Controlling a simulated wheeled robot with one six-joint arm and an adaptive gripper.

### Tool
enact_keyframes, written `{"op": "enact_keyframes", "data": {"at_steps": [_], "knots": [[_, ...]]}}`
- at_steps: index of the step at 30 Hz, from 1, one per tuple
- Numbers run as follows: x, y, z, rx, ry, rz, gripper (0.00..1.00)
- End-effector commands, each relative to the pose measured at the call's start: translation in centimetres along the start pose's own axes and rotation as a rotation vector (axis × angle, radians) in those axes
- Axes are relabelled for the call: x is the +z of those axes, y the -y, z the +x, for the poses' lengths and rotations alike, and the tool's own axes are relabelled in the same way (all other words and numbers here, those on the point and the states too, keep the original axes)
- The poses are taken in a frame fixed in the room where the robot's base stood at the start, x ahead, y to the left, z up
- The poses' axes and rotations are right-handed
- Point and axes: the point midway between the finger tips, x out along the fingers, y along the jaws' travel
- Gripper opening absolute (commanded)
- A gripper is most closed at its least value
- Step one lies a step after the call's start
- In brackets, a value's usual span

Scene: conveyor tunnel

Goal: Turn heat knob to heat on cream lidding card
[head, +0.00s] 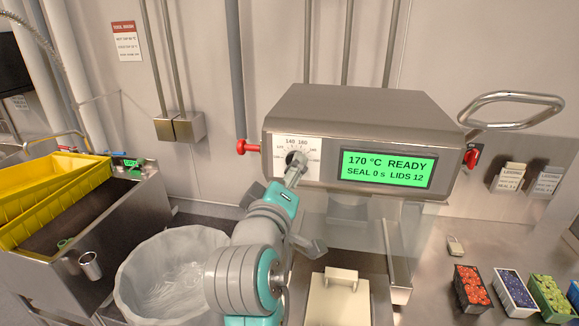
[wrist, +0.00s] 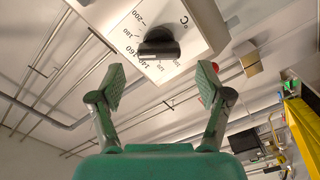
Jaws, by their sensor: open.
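The heat knob (head: 292,157) is dark and sits on a white dial plate at the left of the sealing machine's front. The green display (head: 387,168) reads 170 °C READY, SEAL 0 s, LIDS 12. Pale lidding cards (head: 512,168) stand in a wall holder at right; their print is too small to read.
A red knob (head: 247,147) sticks out left of the machine, and a red switch (head: 472,157) is at its right. A bent lever handle (head: 515,97) rises at right. Fruit punnets (head: 471,288) stand front right. A lined bin (head: 130,285) and yellow crates (head: 50,190) are left.

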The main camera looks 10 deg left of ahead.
Motion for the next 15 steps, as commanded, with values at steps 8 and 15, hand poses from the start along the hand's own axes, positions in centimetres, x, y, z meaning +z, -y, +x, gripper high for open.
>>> {"op": "enact_keyframes", "data": {"at_steps": [8, 15], "knots": [[-0.1, 0.1, -5.3, -0.002, -0.003, -0.001, 0.77], [0.0, 0.0, -7.4, 0.000, 0.000, 0.000, 0.77]]}}
